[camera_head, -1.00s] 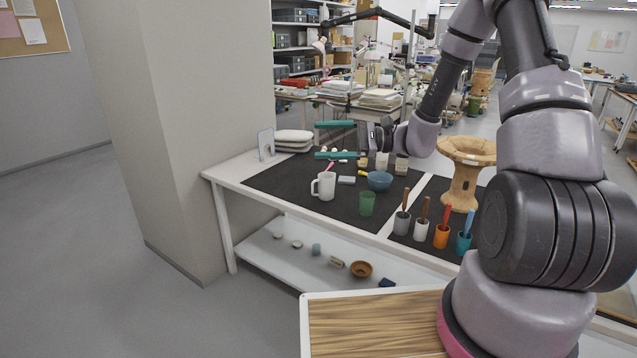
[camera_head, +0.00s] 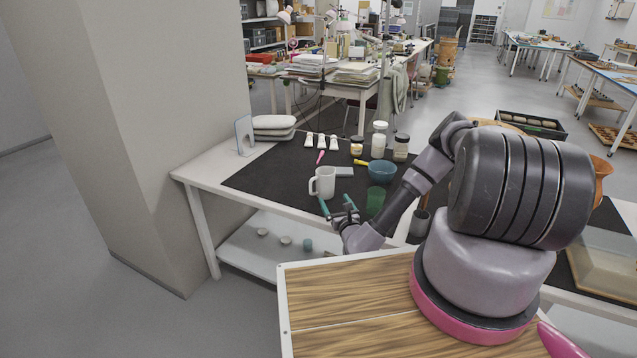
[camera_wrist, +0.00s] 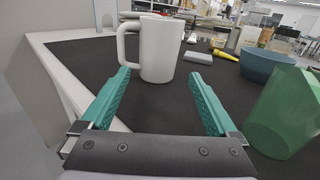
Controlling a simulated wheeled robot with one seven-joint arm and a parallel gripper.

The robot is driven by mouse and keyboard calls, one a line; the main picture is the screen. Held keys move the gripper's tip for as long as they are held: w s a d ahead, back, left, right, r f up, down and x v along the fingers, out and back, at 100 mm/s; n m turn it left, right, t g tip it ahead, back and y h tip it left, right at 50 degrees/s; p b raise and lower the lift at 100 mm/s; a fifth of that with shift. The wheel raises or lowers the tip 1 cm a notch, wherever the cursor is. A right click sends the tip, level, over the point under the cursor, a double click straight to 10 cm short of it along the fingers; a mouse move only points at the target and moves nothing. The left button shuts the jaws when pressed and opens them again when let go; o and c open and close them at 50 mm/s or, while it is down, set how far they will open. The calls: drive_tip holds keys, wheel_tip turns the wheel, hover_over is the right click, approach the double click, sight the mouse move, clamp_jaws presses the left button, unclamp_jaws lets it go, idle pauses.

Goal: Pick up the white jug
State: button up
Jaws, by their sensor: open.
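The white jug (camera_head: 322,182) stands upright on the dark mat near the table's front edge, its handle to the left. It also shows in the wrist view (camera_wrist: 158,48), straight ahead and just beyond the fingertips. My gripper (camera_head: 337,204) is open and empty, low at the table's front edge, with its two green fingers pointing at the jug. In the wrist view my gripper (camera_wrist: 160,78) has its fingers spread on either side of the jug's lower part, and the jug appears to be beyond them rather than between them.
A green cup (camera_head: 375,201) stands close to the right of my gripper. A blue bowl (camera_head: 382,171), a grey block (camera_head: 344,172) and a yellow-handled tool (camera_head: 361,163) lie behind. Jars and tubes stand farther back. The dark mat (camera_head: 265,177) left of the jug is clear.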

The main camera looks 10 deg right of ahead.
sight(328, 189)
drive_tip(key=w, duration=0.3)
drive_tip(key=w+a, duration=0.1)
drive_tip(key=w, duration=0.6)
drive_tip(key=shift+w+a+r, duration=0.15)
drive_tip(key=shift+w+a, duration=0.05)
drive_tip(key=shift+w, duration=0.1)
drive_tip(key=c, duration=1.4)
